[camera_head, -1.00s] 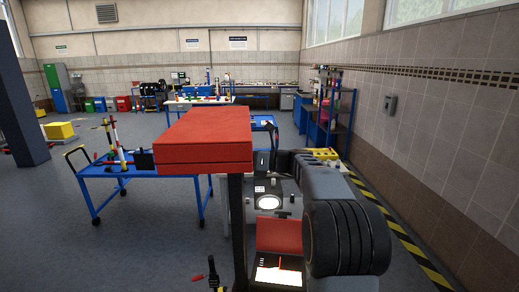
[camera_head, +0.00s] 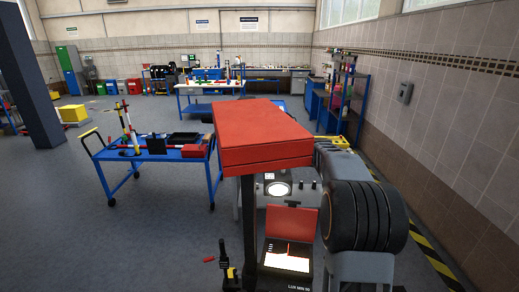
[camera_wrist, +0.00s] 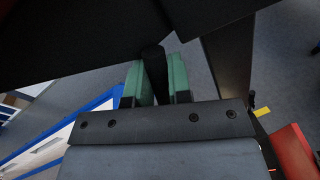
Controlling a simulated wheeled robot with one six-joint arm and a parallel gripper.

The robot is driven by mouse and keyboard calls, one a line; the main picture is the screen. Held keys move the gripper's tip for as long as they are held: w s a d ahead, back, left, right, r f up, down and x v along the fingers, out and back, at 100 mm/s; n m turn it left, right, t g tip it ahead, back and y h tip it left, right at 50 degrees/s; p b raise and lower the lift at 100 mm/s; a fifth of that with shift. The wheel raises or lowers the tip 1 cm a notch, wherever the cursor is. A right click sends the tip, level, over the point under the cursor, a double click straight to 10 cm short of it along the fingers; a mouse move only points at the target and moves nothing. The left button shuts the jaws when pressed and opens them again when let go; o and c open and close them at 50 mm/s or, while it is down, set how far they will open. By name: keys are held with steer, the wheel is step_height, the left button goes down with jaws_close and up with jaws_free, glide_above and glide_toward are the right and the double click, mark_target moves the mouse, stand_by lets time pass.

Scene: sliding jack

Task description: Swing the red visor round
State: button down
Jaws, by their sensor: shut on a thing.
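The red visor (camera_head: 255,125) is a flat, thick red panel on a dark upright post (camera_head: 248,225), in the middle of the head view. In the wrist view its dark underside (camera_wrist: 90,35) fills the top. My gripper (camera_wrist: 157,70) has green fingers closed on a short black handle (camera_wrist: 152,58) that hangs below the visor. In the head view the gripper is hidden behind the visor, with my arm reaching in from the right.
A blue cart (camera_head: 150,157) with tools stands to the left. The tiled wall (camera_head: 460,120) is at the right. Open floor lies at front left.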

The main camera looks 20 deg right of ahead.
steer(key=c, duration=1.2)
jaws_free()
steer(key=shift+a, duration=0.2)
steer(key=shift+o, duration=0.7)
steer(key=shift+d, duration=0.1)
steer(key=b+v, duration=0.2)
steer(key=v, duration=1.1)
steer(key=shift+d, duration=0.4)
steer(key=shift+s+r, duration=0.1)
steer(key=shift+c, duration=0.2)
